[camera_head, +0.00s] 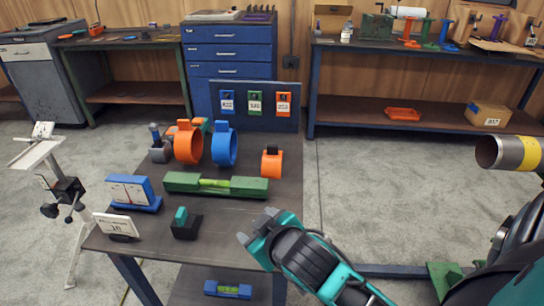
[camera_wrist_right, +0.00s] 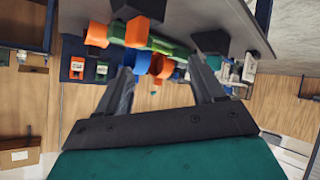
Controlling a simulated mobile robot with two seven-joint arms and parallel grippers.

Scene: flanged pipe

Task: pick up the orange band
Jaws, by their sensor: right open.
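A large orange band (camera_head: 187,144) stands upright on the dark table, left of a similar blue band (camera_head: 223,147). A smaller orange band (camera_head: 271,163) stands apart, to their right. My right gripper (camera_head: 256,225) comes in from the lower right and is empty, in front of the long green level and apart from the bands. In the right wrist view its two fingers (camera_wrist_right: 160,67) are spread wide. Orange and blue pieces show beyond them, but I cannot tell which band is which there. My left gripper is not in view.
A green level (camera_head: 240,187) lies between my right gripper and the bands. A blue gauge block (camera_head: 134,192), a white number card (camera_head: 117,226) and a small teal-and-black piece (camera_head: 186,224) occupy the table's left side. A flanged pipe end (camera_head: 508,153) is at right.

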